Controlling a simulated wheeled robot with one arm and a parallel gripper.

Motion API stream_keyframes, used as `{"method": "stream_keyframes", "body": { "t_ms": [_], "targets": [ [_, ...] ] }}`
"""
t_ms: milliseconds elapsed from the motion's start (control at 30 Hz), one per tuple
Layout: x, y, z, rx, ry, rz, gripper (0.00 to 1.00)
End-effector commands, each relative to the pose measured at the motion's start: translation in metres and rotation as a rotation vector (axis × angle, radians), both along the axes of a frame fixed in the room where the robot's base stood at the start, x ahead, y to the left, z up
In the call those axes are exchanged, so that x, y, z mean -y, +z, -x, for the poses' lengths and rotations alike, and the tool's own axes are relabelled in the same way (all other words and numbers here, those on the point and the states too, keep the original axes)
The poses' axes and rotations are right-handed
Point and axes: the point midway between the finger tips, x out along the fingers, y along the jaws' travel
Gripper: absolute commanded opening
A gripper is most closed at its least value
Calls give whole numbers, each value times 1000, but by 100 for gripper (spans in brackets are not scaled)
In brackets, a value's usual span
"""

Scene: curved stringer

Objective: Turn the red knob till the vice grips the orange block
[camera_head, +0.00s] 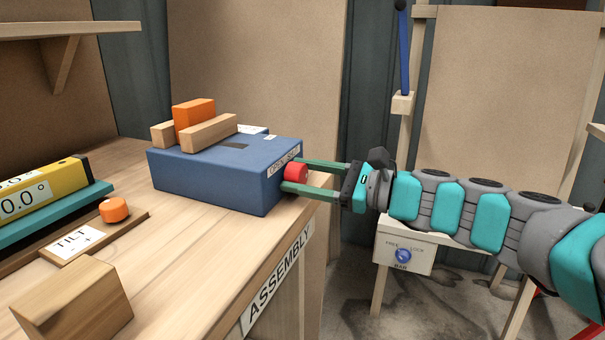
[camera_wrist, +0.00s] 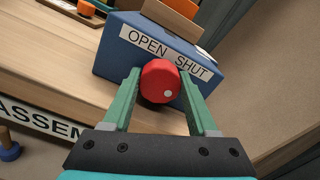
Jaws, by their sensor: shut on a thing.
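The red knob (camera_head: 296,172) is on the right end face of the blue vice body (camera_head: 212,180). In the wrist view the knob (camera_wrist: 160,82) has a white dot at its lower right, below a label reading OPEN and SHUT (camera_wrist: 163,52). My gripper (camera_wrist: 160,90) has its green fingers on both sides of the knob and is shut on it. In the head view my gripper (camera_head: 298,176) reaches in from the right. The orange block (camera_head: 194,119) stands on the vice between two wooden jaws (camera_head: 210,132). Whether both jaws touch it I cannot tell.
The vice sits on a wooden bench with an ASSEMBLY label (camera_head: 278,279) on its front edge. To the left are a yellow level (camera_head: 42,194), an orange TILT knob (camera_head: 114,210) and a wooden block (camera_head: 74,299). A FREE/LOCK box (camera_head: 404,250) stands below my arm.

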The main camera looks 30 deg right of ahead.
Motion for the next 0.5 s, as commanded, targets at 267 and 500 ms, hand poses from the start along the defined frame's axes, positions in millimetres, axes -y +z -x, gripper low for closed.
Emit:
{"method": "stream_keyframes", "body": {
  "t_ms": [267,500],
  "targets": [
    [0,-1,0,-3,1,-2,3],
    [0,-1,0,-3,1,-2,73]
  ]
}}
